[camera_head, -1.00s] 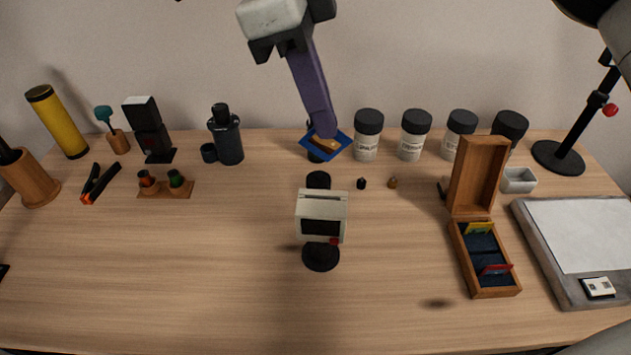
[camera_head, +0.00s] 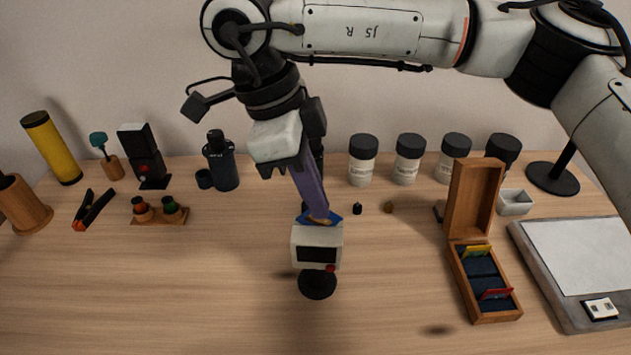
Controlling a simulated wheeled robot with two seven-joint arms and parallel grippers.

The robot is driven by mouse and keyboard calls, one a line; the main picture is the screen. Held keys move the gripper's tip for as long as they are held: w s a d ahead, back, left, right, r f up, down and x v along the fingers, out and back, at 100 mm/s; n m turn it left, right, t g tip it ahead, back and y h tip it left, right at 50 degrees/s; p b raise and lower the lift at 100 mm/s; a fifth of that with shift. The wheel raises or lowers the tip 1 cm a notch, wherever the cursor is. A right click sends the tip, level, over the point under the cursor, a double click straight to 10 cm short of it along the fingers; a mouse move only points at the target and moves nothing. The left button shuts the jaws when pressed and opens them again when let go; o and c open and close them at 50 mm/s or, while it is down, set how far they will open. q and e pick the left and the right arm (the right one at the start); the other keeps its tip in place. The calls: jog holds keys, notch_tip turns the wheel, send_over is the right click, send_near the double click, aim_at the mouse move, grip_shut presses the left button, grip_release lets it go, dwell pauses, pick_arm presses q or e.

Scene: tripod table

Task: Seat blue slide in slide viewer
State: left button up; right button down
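The slide viewer (camera_head: 303,238) is a small cream box with a dark screen and a red button, on a round black base near the middle of the table. My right gripper (camera_head: 316,211) comes down from above with long purple fingers, shut on the blue slide (camera_head: 334,218). The slide is at the viewer's top edge, tilted, with its blue corners showing on either side of the fingertips. The fingers hide part of the slide, and I cannot tell whether it touches the viewer or enters its slot. My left gripper is not in view.
An open wooden slide box (camera_head: 461,283) with yellow and red slides stands at right, beside a grey light pad (camera_head: 560,312). Several black-lidded jars (camera_head: 362,165) line the back. Two small knobs (camera_head: 357,208) lie right of the viewer. The front left table is clear.

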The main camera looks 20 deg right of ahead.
jog(key=c, duration=2.1)
grip_release()
jog(key=shift+f, duration=0.15)
jog(key=v, duration=1)
jog(key=shift+w+d+p, duration=0.1)
jog(key=shift+w+p, duration=0.2)
jog(key=shift+w, duration=0.15)
